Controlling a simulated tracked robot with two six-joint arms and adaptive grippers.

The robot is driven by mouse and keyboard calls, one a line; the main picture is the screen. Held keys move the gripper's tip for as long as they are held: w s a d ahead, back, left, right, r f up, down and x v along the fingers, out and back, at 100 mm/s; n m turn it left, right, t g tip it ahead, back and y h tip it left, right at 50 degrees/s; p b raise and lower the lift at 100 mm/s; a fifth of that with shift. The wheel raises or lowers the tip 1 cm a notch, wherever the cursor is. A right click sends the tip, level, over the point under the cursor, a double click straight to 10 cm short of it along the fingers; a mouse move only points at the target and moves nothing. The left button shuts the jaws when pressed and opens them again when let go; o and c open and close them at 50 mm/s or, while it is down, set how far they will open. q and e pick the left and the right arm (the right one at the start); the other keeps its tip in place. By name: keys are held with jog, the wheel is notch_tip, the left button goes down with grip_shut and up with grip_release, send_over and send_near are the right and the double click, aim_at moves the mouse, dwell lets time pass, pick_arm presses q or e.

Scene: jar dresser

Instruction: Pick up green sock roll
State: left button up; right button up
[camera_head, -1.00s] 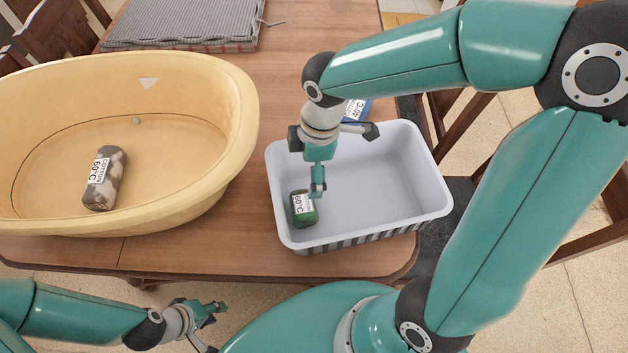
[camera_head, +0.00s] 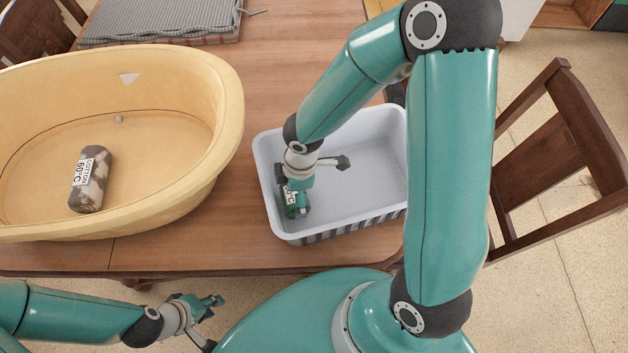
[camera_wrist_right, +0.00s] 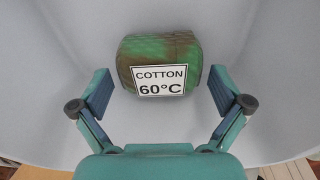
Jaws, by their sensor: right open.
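The green sock roll (camera_head: 289,198) lies at the left end of the white basket (camera_head: 356,190), partly hidden behind my right gripper (camera_head: 298,207) in the head view. In the right wrist view the sock roll (camera_wrist_right: 160,55) shows a label reading COTTON 60°C. My right gripper (camera_wrist_right: 160,100) is open there, with one finger on each side and the roll a little beyond, between the finger lines. I cannot tell whether a finger touches it. My left gripper (camera_head: 212,305) is low at the left, away from the basket, and too small to judge its jaws.
A large yellow tub (camera_head: 215,165) stands on the wooden table (camera_head: 170,258) to the left and holds a grey-brown sock roll (camera_head: 92,180) labelled COTTON 60°C. A grey cushion (camera_head: 160,18) lies at the back. A wooden chair (camera_head: 565,150) stands at the right. The basket's right part looks empty.

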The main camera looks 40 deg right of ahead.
jog(key=shift+w+a+f, duration=0.1)
jog(key=shift+w+f, duration=0.05)
jog(key=shift+f, duration=0.4)
jog(key=shift+w+f, duration=0.15)
jog(key=shift+f, duration=0.35)
jog(key=shift+c, duration=0.2)
jog(key=shift+s+r, duration=0.15)
jog(key=shift+s, duration=0.1)
jog(key=c, duration=1)
jog(key=shift+o, duration=0.2)
